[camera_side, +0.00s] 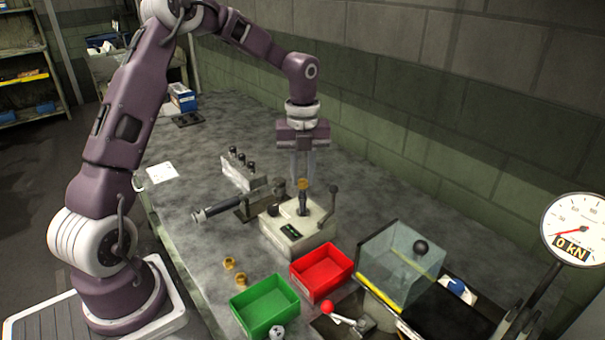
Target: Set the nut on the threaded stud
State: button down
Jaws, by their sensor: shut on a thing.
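My gripper (304,180) points straight down over the pale fixture block (277,236). Its fingers are shut on a small brass nut (303,184), held at the fingertips. A dark upright post (303,203), which looks like the threaded stud, stands on the block right below the nut. From this view I cannot tell whether the nut touches the top of the post or hangs just above it. Two more brass nuts, one behind (229,263) and one in front (241,279), lie loose on the bench left of the block.
A black-knobbed lever (331,207) rises close to the right of the post. A clamp with a dark handle (215,210) lies left of the block. Green (250,313) and red (344,262) bins stand in front. A clear guard box (398,262) and a dial gauge (575,227) are at right.

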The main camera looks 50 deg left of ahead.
jog(key=shift+f, duration=1.4)
jog(key=c, duration=1.2)
grip_release()
notch_tip(320, 180, up, 7)
jog(key=shift+r, duration=0.1)
